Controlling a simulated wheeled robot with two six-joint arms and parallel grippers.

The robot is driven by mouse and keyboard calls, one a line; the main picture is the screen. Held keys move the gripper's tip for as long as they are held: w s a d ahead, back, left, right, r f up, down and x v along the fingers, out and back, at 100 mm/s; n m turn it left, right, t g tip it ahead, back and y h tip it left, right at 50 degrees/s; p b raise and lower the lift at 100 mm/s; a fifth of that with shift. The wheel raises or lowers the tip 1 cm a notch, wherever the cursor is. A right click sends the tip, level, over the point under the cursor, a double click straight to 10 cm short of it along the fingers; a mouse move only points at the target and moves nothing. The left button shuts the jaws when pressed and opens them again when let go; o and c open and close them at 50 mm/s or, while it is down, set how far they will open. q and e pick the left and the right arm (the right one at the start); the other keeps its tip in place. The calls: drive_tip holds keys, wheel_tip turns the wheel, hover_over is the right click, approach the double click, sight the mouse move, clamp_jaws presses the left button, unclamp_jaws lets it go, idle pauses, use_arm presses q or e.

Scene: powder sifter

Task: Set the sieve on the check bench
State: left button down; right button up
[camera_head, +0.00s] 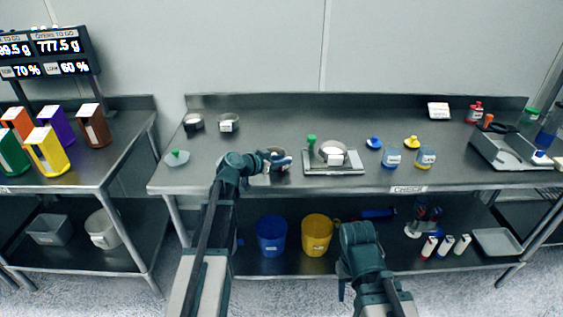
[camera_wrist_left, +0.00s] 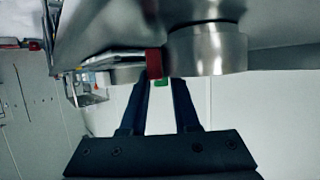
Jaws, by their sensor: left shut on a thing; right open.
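The check bench (camera_head: 240,182) is the long grey metal table, with a CHECK label on its front edge. My left gripper (camera_head: 283,161) is shut on the sieve's red tab (camera_wrist_left: 153,62). The sieve is a round metal ring (camera_head: 262,181) just below my gripper, over the bench's front half; the left wrist view shows its shiny wall (camera_wrist_left: 208,50). I cannot tell whether it touches the bench top. My right gripper (camera_head: 350,277) is low in front of the bench, open, and mostly hidden by its own arm.
A tray (camera_head: 309,170) with another metal ring (camera_head: 333,149) and a green-topped item stands right of the sieve. Two small round containers (camera_head: 228,123) and a green-knobbed disc (camera_head: 177,157) are at the left. Buckets (camera_head: 271,236) stand on the lower shelf.

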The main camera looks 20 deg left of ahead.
use_arm(q)
drive_tip(key=c, duration=0.6)
unclamp_jaws()
drive_tip(key=shift+f, duration=0.1)
drive_tip(key=shift+c, duration=0.2)
drive_tip(key=shift+r, duration=0.2)
drive_tip(key=p+v, duration=0.4)
drive_tip(key=v, duration=0.8)
drive_tip(key=shift+p, duration=0.4)
drive_tip(key=s+d+f+g+y, duration=0.1)
drive_tip(key=s+d+f+g, duration=0.5)
drive_tip(key=d, duration=0.4)
drive_tip(key=s+d+f+g+y, duration=0.1)
drive_tip(key=s+d+f+g, duration=0.4)
drive_tip(key=s+d, duration=0.4)
drive_tip(key=s+d+f+n+g+y, duration=0.1)
drive_tip(key=s+d+f+n+y, duration=0.1)
drive_tip(key=s+y, duration=0.3)
drive_tip(key=s, duration=0.3)
drive_tip(key=shift+s+f+y, duration=0.2)
drive_tip(key=shift+f+y, duration=0.05)
drive_tip(key=shift+y, duration=0.15)
